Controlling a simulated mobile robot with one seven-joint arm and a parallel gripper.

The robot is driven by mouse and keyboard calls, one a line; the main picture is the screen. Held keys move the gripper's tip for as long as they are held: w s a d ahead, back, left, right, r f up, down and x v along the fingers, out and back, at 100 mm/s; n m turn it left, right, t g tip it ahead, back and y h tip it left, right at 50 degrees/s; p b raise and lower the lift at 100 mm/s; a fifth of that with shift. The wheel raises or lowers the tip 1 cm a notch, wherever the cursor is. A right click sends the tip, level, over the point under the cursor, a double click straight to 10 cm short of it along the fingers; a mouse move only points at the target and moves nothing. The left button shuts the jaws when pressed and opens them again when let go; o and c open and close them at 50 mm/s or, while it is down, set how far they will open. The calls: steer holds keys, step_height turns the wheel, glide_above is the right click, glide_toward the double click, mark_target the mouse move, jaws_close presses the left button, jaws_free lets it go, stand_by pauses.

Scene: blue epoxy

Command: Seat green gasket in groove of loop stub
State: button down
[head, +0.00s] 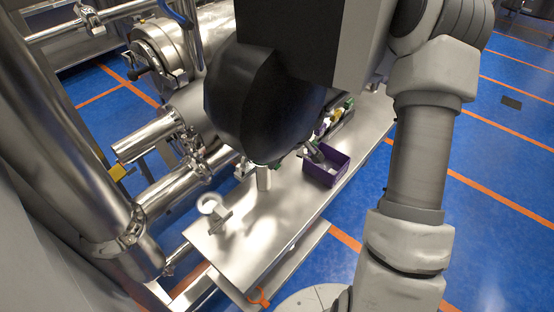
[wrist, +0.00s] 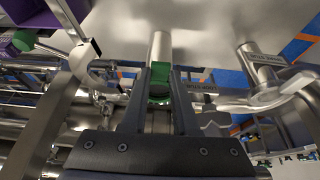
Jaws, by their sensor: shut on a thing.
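In the wrist view the dark fingers of my gripper (wrist: 159,98) are shut on the green gasket (wrist: 160,73). Part of the gasket shows between the fingertips, with a green curved edge lower down. A steel pipe stub (wrist: 160,46) stands directly beyond it, in line with the fingers. In the head view an upright steel stub (head: 263,178) stands on the bench below my black arm part, which hides most of the gripper. Whether gasket and stub touch, and the groove itself, I cannot tell.
A steel bench (head: 285,215) carries a purple bin (head: 326,167) right of the stub and a pale fitting (head: 216,211) at its near left. Another steel pipe piece (wrist: 262,68) stands at right in the wrist view. Large pipes (head: 180,185) crowd the left side.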

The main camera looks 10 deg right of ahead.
steer(key=shift+r, duration=0.1)
steer(key=shift+r+p, duration=0.5)
steer(key=shift+f+b, duration=0.45)
steer(key=shift+f, duration=0.1)
stand_by(1.3)
steer(key=shift+r+p, duration=0.35)
steer(key=shift+r, duration=0.15)
steer(key=shift+f+b, duration=0.6)
steer(key=shift+f, duration=0.1)
stand_by(0.8)
steer(key=shift+r, duration=0.1)
steer(key=shift+r+p, duration=0.5)
steer(key=shift+r, duration=0.05)
